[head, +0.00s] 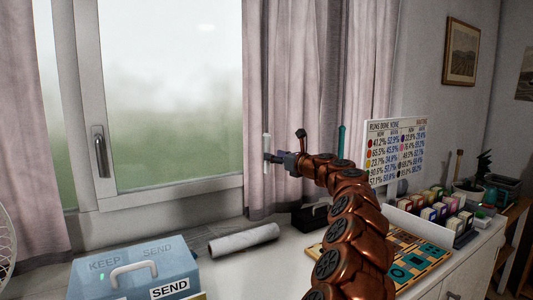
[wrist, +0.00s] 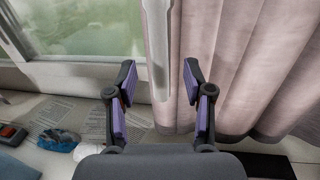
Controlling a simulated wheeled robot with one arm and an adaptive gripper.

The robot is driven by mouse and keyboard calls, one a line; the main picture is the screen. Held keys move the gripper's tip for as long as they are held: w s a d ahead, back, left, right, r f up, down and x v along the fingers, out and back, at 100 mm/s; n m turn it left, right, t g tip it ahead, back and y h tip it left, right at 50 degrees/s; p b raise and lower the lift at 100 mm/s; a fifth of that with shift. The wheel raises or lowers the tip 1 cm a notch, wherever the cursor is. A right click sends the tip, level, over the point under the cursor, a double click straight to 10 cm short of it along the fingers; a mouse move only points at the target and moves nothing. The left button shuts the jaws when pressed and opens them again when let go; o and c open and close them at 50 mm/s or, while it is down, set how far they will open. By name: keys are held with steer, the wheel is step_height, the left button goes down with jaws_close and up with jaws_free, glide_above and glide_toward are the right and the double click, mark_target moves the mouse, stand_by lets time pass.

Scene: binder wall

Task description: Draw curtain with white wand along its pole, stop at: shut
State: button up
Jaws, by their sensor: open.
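The white wand (head: 267,150) hangs upright at the left edge of the pink-grey curtain (head: 268,60), which is gathered to the right of the bare window pane. The wand also shows in the wrist view (wrist: 157,40), with its lower end between the two fingertips in the picture. My gripper (head: 275,158) is open, its purple-padded fingers (wrist: 158,80) on either side of the wand's lower end. I cannot tell whether either finger touches it. The curtain's folds (wrist: 225,60) hang close behind and right of the fingers. The pole is out of view.
A teal wand (head: 341,147) hangs farther right. Another curtain (head: 30,130) hangs left of the window (head: 170,100). On the counter are a blue box (head: 135,270), a paper roll (head: 244,240), a dark tray (head: 310,215) and a printed board (head: 395,150). The window handle (head: 100,150) sticks out.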

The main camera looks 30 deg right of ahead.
steer(key=w, duration=0.3)
steer(key=w+p, duration=0.1)
steer(key=shift+w+a, duration=0.25)
steer(key=shift+w, duration=0.3)
steer(key=shift+c, duration=0.4)
jaws_close()
stand_by(0.3)
